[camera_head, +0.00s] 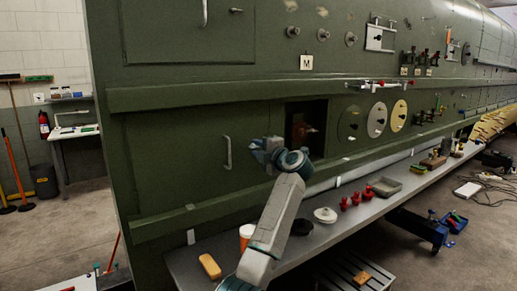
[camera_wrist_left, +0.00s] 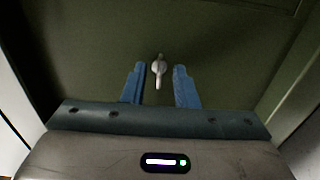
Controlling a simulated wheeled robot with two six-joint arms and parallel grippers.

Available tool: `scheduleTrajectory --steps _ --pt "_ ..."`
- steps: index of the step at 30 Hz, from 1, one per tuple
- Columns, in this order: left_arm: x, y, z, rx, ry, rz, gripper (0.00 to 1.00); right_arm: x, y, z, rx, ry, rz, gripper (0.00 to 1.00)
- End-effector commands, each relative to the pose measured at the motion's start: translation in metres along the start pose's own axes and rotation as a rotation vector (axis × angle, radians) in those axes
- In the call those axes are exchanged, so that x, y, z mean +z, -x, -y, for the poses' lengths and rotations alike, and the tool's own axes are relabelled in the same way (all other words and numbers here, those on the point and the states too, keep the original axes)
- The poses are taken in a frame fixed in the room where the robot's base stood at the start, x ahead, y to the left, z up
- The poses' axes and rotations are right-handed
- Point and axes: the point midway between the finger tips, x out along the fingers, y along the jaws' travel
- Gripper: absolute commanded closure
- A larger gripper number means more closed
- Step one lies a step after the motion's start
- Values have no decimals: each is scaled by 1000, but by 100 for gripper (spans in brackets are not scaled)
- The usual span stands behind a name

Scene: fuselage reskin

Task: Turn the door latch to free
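The latch (camera_wrist_left: 159,70) is a small pale lever on a dark green panel in the left wrist view, with its handle pointing down. My left gripper (camera_wrist_left: 159,85) is open, with one blue finger on each side of the latch's line; I cannot tell whether the fingers reach around it, and no contact shows. In the head view my left gripper (camera_head: 262,150) is close to the green door panel (camera_head: 175,160), right of its pale bar handle (camera_head: 228,152). The latch is hidden there behind the gripper. My right gripper is not in view.
A dark square opening (camera_head: 306,125) with an orange-brown part inside is just right of the gripper. A grey shelf (camera_head: 215,250) runs below the fuselage, holding an orange-brown block (camera_head: 210,266), a white round item (camera_head: 325,215) and red parts (camera_head: 356,198).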

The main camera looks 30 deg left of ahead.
Motion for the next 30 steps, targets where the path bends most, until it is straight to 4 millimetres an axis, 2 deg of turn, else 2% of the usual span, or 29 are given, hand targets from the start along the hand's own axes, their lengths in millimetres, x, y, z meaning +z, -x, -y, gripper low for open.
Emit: scheduleTrajectory --steps 3,7,20,30 --pt "0 0 0 0 0 0 76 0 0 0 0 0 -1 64" --pt "0 0 0 0 0 0 100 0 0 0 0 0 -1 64" --pt "0 1 2 0 43 -1 100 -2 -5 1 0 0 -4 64" --pt "0 1 4 0 271 -1 100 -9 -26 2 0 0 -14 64"
